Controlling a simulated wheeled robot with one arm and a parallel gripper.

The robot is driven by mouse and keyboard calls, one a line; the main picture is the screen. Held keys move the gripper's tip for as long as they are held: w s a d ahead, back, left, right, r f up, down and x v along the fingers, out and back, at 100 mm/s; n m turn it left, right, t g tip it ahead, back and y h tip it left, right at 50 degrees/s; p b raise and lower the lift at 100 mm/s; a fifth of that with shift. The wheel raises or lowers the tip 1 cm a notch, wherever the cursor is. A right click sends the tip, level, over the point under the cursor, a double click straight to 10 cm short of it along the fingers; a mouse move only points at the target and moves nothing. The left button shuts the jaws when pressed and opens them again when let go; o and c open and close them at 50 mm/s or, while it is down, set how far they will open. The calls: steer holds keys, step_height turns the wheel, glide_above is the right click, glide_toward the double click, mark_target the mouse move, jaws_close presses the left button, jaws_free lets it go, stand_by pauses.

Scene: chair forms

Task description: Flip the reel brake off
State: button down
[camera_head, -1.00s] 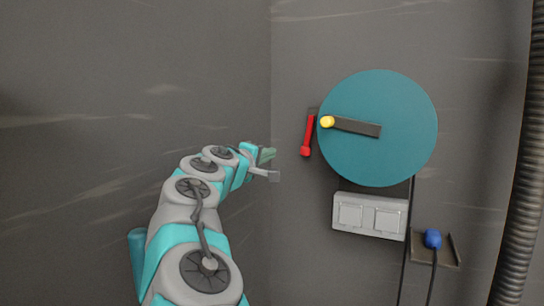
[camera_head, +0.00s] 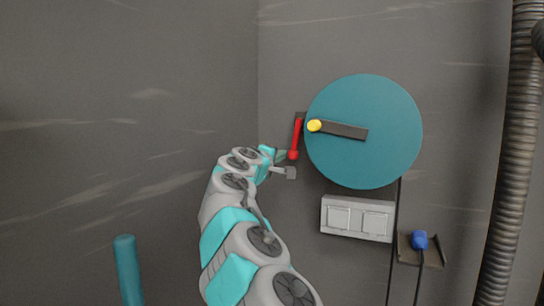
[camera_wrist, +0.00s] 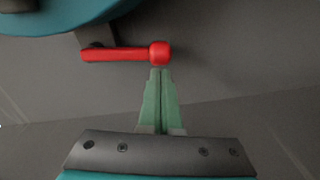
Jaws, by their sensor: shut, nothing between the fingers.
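The red brake lever (camera_head: 295,139) hangs down from a dark bracket at the left edge of the teal reel (camera_head: 385,160), with its knob at the bottom. In the wrist view the red lever (camera_wrist: 120,54) lies across the picture, its knob at the right end. My gripper (camera_head: 284,155) is at the left of the lever's knob in the head view. In the wrist view my gripper (camera_wrist: 160,72) is shut and empty, its tips just below the knob. I cannot tell whether they touch it.
A yellow knob (camera_head: 314,126) sits on the reel's dark crank arm (camera_head: 344,131). Below are a grey switch box (camera_head: 357,218) and a blue plug (camera_head: 420,240) on a small shelf. A ribbed hose (camera_head: 510,160) runs down the right. The wall left of the lever is bare.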

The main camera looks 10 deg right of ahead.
steer(key=shift+w+d, duration=0.1)
steer(key=shift+d, duration=0.1)
steer(key=shift+n+p, duration=0.3)
steer(key=shift+s+d+f+n+p, duration=0.1)
steer(key=shift+s+d+n+p, duration=0.2)
steer(key=shift+s+d, duration=0.1)
steer(key=shift+s+d+f, duration=0.15)
steer(key=shift+d+f, duration=0.05)
steer(key=shift+d, duration=0.2)
steer(key=shift+a, duration=0.1)
